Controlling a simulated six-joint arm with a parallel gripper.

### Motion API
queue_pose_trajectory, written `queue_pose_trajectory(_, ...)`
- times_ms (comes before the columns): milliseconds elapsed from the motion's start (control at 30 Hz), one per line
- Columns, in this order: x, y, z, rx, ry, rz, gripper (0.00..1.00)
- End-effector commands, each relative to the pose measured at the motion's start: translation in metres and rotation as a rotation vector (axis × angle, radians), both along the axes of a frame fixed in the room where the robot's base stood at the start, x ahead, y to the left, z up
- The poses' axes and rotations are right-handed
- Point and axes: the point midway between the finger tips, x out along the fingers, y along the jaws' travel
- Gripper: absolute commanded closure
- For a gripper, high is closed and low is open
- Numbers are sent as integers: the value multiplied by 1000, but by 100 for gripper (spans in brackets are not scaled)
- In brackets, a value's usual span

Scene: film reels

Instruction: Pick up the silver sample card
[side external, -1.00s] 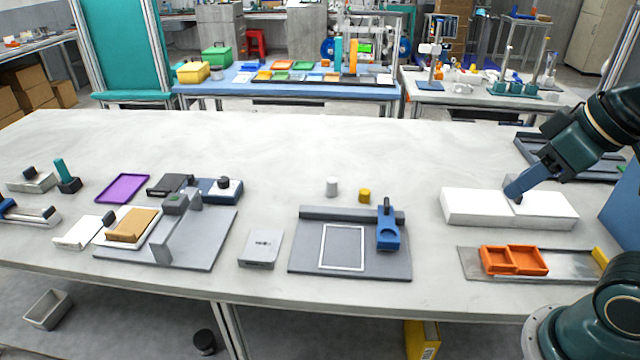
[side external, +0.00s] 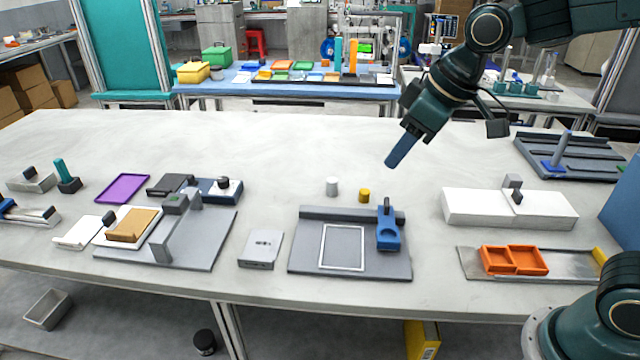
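A flat silver-grey piece (side external: 262,247) with small dark marks on top lies on the table, left of the grey plate with the white outlined frame. It looks like the silver sample card, though I cannot tell whether it is one piece or a card on a holder. My gripper (side external: 394,161) is in the air above the back middle of the table, up and to the right of the silver piece and well apart from it. Its blue fingers point down and left and show as one bar, so the gap is hidden. I see nothing held at the tip.
The grey plate (side external: 308,262) carries a blue clamp (side external: 388,236). A long white box (side external: 470,207) with a grey handle and an orange tray (side external: 514,261) are right. A grey fixture (side external: 215,245) stands left.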

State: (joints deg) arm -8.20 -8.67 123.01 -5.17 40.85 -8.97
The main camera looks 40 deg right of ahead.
Motion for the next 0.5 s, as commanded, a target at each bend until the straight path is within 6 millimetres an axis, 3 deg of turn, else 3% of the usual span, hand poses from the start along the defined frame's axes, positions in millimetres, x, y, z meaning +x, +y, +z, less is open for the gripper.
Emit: queue_pose_trajectory(500,100,75,-69,-7,34,236,64)
